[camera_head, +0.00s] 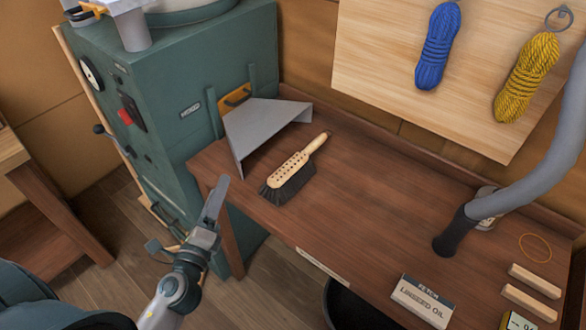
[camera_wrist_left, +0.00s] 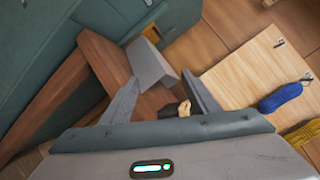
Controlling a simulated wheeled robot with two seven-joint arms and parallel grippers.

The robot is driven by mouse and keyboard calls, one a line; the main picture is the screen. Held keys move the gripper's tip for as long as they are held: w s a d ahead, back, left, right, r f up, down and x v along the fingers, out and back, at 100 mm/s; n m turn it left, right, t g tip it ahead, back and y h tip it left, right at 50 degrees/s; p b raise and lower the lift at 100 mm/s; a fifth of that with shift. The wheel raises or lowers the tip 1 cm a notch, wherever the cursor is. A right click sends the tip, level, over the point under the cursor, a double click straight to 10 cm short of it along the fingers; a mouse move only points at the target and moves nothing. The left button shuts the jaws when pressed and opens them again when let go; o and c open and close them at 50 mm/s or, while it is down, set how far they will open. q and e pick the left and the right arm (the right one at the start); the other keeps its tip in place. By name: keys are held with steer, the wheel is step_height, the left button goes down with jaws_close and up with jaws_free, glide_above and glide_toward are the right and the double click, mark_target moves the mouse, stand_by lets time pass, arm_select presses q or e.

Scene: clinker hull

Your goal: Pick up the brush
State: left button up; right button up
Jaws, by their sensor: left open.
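The brush (camera_head: 288,177) has a pale wooden handle and dark bristles. It lies on the brown wooden bench, handle end pointing to the upper right in the head view. In the left wrist view a small part of the brush (camera_wrist_left: 184,108) shows between the fingers, the rest hidden by my gripper. My left gripper (camera_head: 215,205) is off the bench's front left corner, to the left of the brush and apart from it. In the left wrist view the two fingers of the left gripper (camera_wrist_left: 163,98) stand wide apart with nothing held. My right gripper is not in view.
A grey metal guard (camera_head: 262,128) stands just behind the brush, beside a green machine (camera_head: 185,110). A grey hose (camera_head: 520,185) with a dark nozzle and a linseed oil box (camera_head: 422,299) are to the right. The bench (camera_head: 370,205) right of the brush is clear.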

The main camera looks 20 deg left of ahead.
arm_select(q)
steer(key=d+r+m+t+h, duration=0.15)
steer(key=d+m+h, duration=0.3)
steer(key=m, duration=0.45)
steer(key=m+g+h, duration=0.3)
steer(key=m+h, duration=0.2)
steer(key=m, duration=0.4)
glide_toward(282, 172)
steer(key=s, duration=0.2)
steer(key=shift+s+a+f, duration=0.2)
steer(key=shift+a+f, duration=0.15)
steer(key=p+x, duration=0.3)
steer(key=x, duration=0.8)
steer(key=shift+w+p, duration=0.35)
steer(key=shift+p, duration=0.05)
steer(key=shift+w+d, duration=0.1)
steer(key=shift+w, duration=0.2)
